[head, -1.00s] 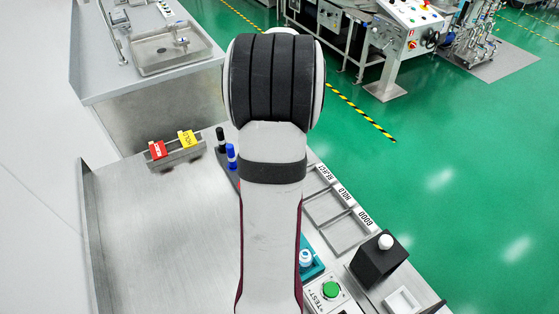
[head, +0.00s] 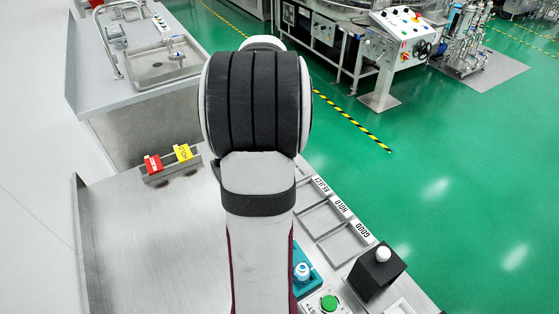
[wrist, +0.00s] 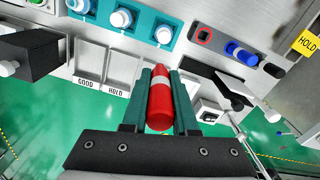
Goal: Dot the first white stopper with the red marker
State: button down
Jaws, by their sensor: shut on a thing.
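My gripper (wrist: 161,74) is shut on the red marker (wrist: 158,108), which has a white band and sits between two teal fingers in the wrist view. Its writing tip cannot be made out. White round stoppers stand in a row in teal holders at the top of the wrist view: a left one (wrist: 79,5), a middle one (wrist: 121,18) and a right one (wrist: 164,34). They are apart from the marker. In the head view my arm hides the gripper and marker; one white stopper (head: 302,271) shows in a teal holder right of the arm.
The marker rack (wrist: 222,42) has a red-ringed empty slot and holds blue and black markers. Labelled trays (head: 345,240) lie right of my arm. A black box (head: 376,275) with a white knob and a green button (head: 328,302) stand nearby.

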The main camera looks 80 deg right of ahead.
jog(key=shift+w+a+f, duration=0.3)
jog(key=shift+a+f, duration=0.05)
jog(key=shift+f, duration=0.55)
jog(key=shift+w+a+f, duration=0.35)
jog(key=shift+a+f, duration=0.05)
jog(key=shift+f, duration=0.5)
jog(key=shift+w+a+f, duration=0.3)
jog(key=shift+a+f, duration=0.05)
jog(key=shift+f, duration=0.55)
jog(key=shift+f, duration=0.65)
notch_tip(320, 180, up, 7)
dwell(0.7)
